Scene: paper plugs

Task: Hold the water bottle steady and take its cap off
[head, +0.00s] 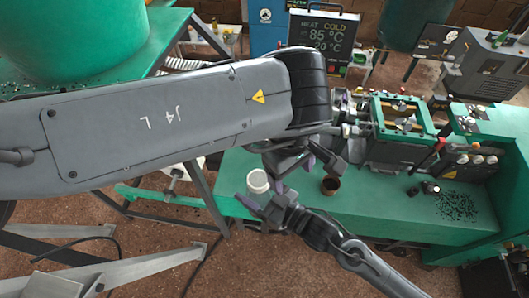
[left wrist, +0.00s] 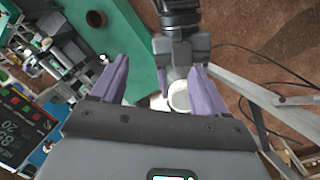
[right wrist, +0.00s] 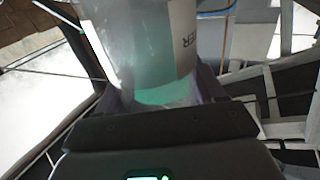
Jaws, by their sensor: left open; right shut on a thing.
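The water bottle shows its white, round cap (head: 258,181) in the head view, above the green bench. My right gripper (head: 264,202) is shut on the bottle. In the right wrist view the clear bottle (right wrist: 145,50) with a pale printed label stands between its fingers; the cap is out of that view. My left gripper (head: 291,176) is open beside the cap, to its right in the head view. In the left wrist view the cap (left wrist: 179,97) lies close to the right-hand finger, and my left gripper (left wrist: 160,72) holds nothing. Whether finger and cap touch is unclear.
A small brown cup (head: 331,186) stands on the green bench (head: 385,222). A machine with a green frame (head: 402,116) stands behind. Dark granules (head: 457,207) lie at the bench's right. The bench's middle front is mostly free.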

